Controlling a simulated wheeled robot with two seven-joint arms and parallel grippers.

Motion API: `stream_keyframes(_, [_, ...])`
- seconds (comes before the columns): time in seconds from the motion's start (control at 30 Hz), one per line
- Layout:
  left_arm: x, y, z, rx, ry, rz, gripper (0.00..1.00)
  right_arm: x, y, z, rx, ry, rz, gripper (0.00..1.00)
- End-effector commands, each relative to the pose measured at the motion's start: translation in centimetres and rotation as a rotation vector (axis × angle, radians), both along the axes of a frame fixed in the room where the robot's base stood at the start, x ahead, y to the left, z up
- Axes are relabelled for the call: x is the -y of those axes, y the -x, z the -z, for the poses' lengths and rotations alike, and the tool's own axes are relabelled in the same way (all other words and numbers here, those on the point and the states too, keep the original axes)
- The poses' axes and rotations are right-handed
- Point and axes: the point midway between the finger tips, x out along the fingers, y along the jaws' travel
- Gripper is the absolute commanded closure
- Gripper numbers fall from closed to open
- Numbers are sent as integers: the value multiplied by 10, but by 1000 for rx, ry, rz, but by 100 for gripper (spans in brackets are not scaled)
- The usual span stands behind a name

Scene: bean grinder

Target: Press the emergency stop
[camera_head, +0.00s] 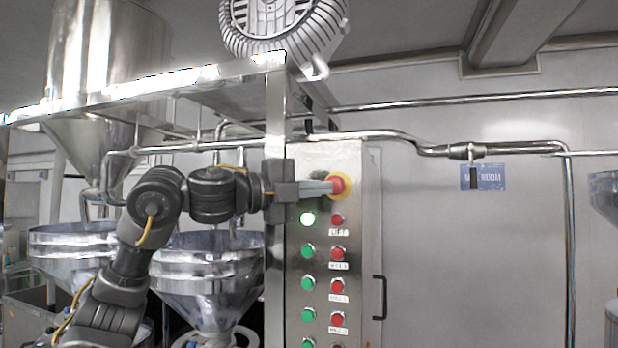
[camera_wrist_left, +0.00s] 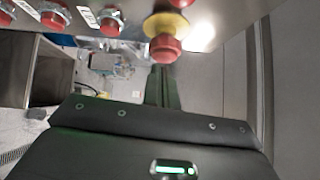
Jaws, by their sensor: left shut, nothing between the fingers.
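The emergency stop is a red mushroom button (camera_head: 338,184) on a yellow collar, at the top of the steel control panel (camera_head: 349,258). It also shows in the left wrist view (camera_wrist_left: 165,47), at the top middle. My left gripper (camera_head: 328,187) is shut and empty. In the head view its fingertips overlap the left side of the red button. In the left wrist view the fingers (camera_wrist_left: 163,80) point at the button and their tips end just at its lower edge. I cannot tell whether they touch it. My right gripper is not in view.
Below the button, the panel has columns of green buttons (camera_head: 308,251) and red buttons (camera_head: 337,254), with a lit one (camera_head: 308,219) at top left. A black door handle (camera_head: 380,297) sticks out at the panel's right. Steel funnels (camera_head: 208,285) stand left, behind my arm.

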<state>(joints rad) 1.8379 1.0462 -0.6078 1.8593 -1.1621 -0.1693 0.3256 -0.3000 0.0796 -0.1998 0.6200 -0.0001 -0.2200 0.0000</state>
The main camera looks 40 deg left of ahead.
Motion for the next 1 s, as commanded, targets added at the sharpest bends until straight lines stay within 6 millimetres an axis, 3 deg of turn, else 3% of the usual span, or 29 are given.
stream_keyframes(0.43, [-2,-5,0,1,0,0,100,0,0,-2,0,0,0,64])
stream_keyframes(0.67, [-9,-26,-1,-1,3,-2,100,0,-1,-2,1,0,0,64])
stream_keyframes(1.0, [-9,-25,-1,1,3,-4,100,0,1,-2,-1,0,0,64])
